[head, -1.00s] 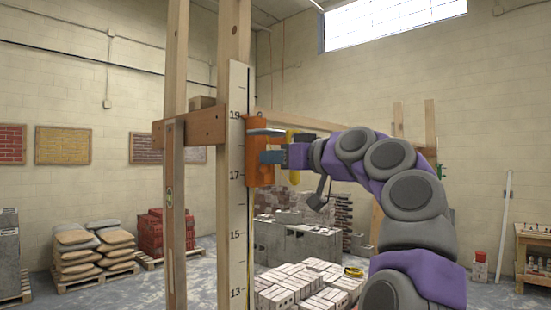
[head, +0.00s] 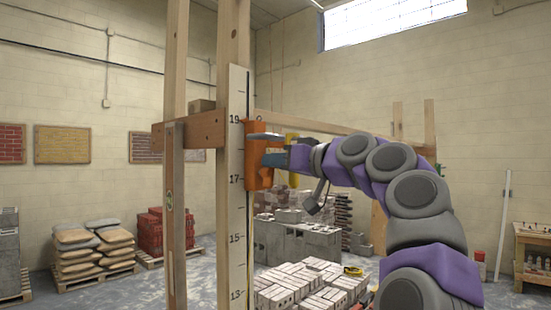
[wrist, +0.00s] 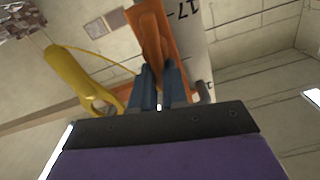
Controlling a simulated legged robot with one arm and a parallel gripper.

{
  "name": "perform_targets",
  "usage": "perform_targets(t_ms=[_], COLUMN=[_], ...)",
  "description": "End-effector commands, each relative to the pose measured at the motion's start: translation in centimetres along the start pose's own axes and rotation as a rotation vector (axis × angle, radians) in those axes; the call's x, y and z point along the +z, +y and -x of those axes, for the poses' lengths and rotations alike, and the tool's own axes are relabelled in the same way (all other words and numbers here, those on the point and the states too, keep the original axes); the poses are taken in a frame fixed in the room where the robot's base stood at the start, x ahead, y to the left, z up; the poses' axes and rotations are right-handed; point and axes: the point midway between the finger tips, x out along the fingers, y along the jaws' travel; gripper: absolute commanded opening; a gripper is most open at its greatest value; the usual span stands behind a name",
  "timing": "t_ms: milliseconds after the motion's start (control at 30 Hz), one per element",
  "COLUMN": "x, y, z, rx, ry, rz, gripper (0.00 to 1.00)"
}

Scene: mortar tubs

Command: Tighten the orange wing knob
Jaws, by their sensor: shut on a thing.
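The orange wing knob (wrist: 155,45) shows in the wrist view with its narrow end between my gripper's two blue fingers. My gripper (wrist: 160,88) is shut on it. In the head view, my gripper (head: 268,160) reaches in from the right to an orange bracket (head: 255,145) on the white measuring pole (head: 238,210), between marks 17 and 19. The knob cannot be told apart from the bracket there. A yellow piece (wrist: 75,75) with a thin loop hangs beside the fingers in the wrist view; in the head view it is partly behind my gripper.
Wooden posts (head: 175,80) with a cross board (head: 205,130) stand left of the pole. A long wooden rail (head: 320,127) runs behind my arm. Blocks and bricks (head: 300,285) are stacked below, and bags (head: 90,250) lie on a pallet at left.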

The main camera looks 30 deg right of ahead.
Motion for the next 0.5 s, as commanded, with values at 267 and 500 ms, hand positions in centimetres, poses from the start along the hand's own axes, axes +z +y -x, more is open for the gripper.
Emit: perform_targets(t_ms=[267,500], x=[-0.3,0.0], y=[0.5,1.1], z=[0.0,-0.1], rx=[-0.001,-0.001], ry=[0.000,-0.003], rz=[-0.251,-0.481], gripper=[0.00,0.00])
